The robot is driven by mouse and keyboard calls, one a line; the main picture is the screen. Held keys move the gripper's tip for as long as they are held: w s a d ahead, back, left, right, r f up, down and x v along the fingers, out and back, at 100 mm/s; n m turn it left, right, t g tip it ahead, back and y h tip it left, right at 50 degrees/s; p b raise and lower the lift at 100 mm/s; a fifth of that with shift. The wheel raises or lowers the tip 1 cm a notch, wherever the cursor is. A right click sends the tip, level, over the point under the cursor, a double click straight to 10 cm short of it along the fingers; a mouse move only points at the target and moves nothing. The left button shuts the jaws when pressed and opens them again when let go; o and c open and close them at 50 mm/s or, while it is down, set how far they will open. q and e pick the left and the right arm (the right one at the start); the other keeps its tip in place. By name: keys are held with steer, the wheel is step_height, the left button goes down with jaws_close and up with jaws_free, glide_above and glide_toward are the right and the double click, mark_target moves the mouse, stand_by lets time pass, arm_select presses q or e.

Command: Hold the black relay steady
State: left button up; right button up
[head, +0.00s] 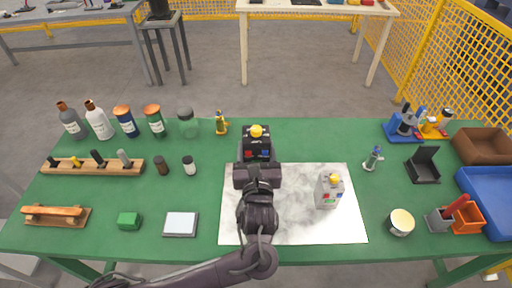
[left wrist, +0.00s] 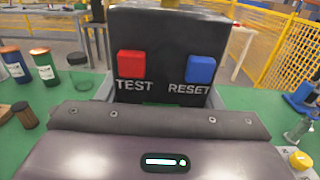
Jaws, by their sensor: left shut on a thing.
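The black relay (head: 257,145) stands upright at the back edge of the pale marbled mat, with a yellow knob on top. In the left wrist view the relay (left wrist: 165,50) shows its front face, with a red TEST button (left wrist: 131,64) and a blue RESET button (left wrist: 201,69). My left gripper (head: 257,161) reaches it from the front and is shut on its sides, the fingers partly hidden behind the gripper body. My right gripper is not in view.
A light grey device with a yellow knob (head: 328,190) stands on the mat (head: 290,228), right of my left arm. Bottles (head: 99,120) and a wooden rack (head: 92,168) stand at the left. A blue tray (head: 485,200) and a brown tray (head: 484,146) are at the right.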

arm_select(q)
steer(key=shift+f+b, duration=0.65)
steer(key=shift+f, duration=1.4)
steer(key=shift+f+b, duration=3.45)
steer(key=shift+f, duration=3.7)
